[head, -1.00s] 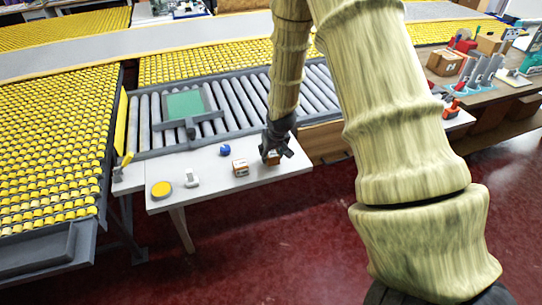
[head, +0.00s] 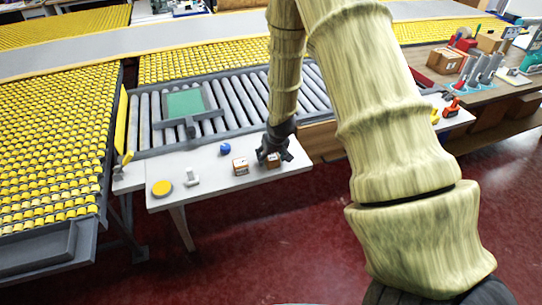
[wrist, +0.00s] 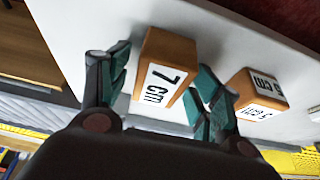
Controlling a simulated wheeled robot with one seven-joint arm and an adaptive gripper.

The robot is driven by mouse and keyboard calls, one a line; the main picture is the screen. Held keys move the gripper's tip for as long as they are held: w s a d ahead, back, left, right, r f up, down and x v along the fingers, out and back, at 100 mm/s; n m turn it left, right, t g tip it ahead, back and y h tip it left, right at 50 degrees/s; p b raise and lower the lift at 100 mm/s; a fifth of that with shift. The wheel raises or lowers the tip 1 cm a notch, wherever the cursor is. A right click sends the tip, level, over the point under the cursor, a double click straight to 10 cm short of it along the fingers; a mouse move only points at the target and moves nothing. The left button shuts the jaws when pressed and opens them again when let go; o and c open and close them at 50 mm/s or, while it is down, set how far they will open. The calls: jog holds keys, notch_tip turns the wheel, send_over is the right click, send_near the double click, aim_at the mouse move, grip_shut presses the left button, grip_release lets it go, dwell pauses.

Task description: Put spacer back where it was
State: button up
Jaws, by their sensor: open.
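An orange-brown block marked "7 cm" (wrist: 160,72) stands between the two fingers of my gripper (wrist: 158,92) in the wrist view. The gripper is open, with a finger on each side of the block; whether either finger touches it I cannot tell. In the head view, my gripper (head: 270,155) is at the right end of the white table, and the block (head: 273,161) shows partly below its fingers. A second orange-brown block (head: 240,167) stands to its left; in the wrist view this labelled block (wrist: 262,93) is right of the fingers. Both blocks look like spacers.
The white table (head: 215,190) also holds a blue ball-like object (head: 225,149), a small white object (head: 192,177) and a yellow disc (head: 162,188). A roller conveyor (head: 240,106) with a green panel (head: 185,103) lies behind. Its front left part is clear.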

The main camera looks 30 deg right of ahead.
jog(key=shift+r, duration=0.15)
jog(key=shift+b+v, duration=0.9)
jog(key=shift+v, duration=5)
jog(key=s+a+f+g, duration=0.1)
jog(key=s+a+f, duration=0.3)
jog(key=f, duration=0.2)
jog(key=s+a+f+n+y, duration=0.1)
jog(key=s+a+f, duration=0.25)
jog(key=f, duration=0.35)
jog(key=s+a+f+g, duration=0.1)
jog(key=s+a+f, duration=0.2)
jog(key=s+f, duration=0.25)
jog(key=s+a+f, duration=0.3)
jog(key=s+f, duration=0.1)
jog(key=s, duration=0.3)
jog(key=s+a+f+g, duration=0.1)
jog(key=s+a+f, duration=0.2)
jog(key=s, duration=0.5)
jog(key=s+a+f+n+g, duration=0.1)
jog(key=s+a+f, duration=0.2)
jog(key=s+f, duration=0.3)
jog(key=shift+s, duration=0.65)
